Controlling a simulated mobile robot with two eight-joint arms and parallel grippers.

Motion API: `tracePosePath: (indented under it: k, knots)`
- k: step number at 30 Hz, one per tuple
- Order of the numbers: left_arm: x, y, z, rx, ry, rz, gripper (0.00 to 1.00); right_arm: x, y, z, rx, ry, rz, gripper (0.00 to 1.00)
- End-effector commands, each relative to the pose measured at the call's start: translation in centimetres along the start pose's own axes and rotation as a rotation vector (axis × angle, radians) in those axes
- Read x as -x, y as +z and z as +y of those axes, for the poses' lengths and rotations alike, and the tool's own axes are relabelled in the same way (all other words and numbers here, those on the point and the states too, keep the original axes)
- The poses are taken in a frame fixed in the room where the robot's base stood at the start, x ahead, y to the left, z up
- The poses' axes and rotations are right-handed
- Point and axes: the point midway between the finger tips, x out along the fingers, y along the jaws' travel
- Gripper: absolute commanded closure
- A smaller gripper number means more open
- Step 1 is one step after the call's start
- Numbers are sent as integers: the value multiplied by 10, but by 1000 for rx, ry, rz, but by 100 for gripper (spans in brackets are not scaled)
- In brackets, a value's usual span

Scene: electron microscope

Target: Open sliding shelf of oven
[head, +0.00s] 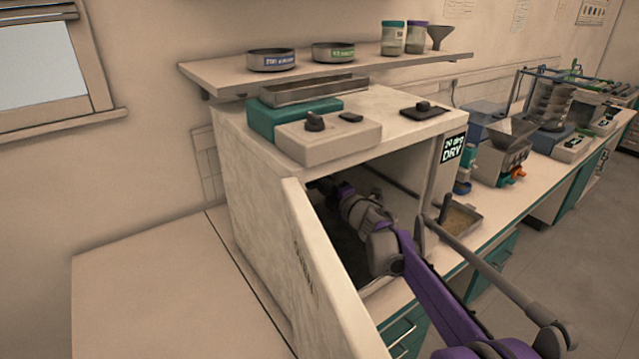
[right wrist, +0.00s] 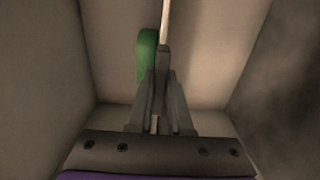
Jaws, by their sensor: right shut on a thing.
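The oven (head: 255,180) is a pale box on the bench, with its door (head: 325,270) swung open to the left. My right arm reaches through the opening, and my right gripper (head: 325,188) is deep inside the dark chamber. In the right wrist view, my right gripper (right wrist: 160,95) is shut on a thin pale strip, which looks like the edge of the sliding shelf (right wrist: 165,25) seen edge-on. A green rounded piece (right wrist: 146,55) stands just left of the strip. Most of the shelf is hidden by the arm and the shade. My left gripper is not in view.
A control box (head: 330,138) and a metal tray (head: 315,90) sit on the oven. A wall shelf (head: 390,62) with sieves and jars hangs above. A shallow tray (head: 462,217) and a hopper machine (head: 500,155) stand right. The bench at left (head: 150,270) is clear.

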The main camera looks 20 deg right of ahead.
Motion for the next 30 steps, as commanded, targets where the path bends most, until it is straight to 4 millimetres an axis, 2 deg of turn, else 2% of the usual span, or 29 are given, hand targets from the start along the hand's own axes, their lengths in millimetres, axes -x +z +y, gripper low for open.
tracePosePath:
  k: [14, 19, 23, 30]
  knots:
    - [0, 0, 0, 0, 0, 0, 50, 1, 0, 0, 0, 0, -1, 100]
    - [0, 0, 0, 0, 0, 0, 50, 10, 1, 0, 1, 0, -2, 100]
    - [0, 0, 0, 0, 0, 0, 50, 28, 1, 0, 1, -1, -3, 100]
    - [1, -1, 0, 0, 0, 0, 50, 85, 1, 0, 2, -1, -4, 100]
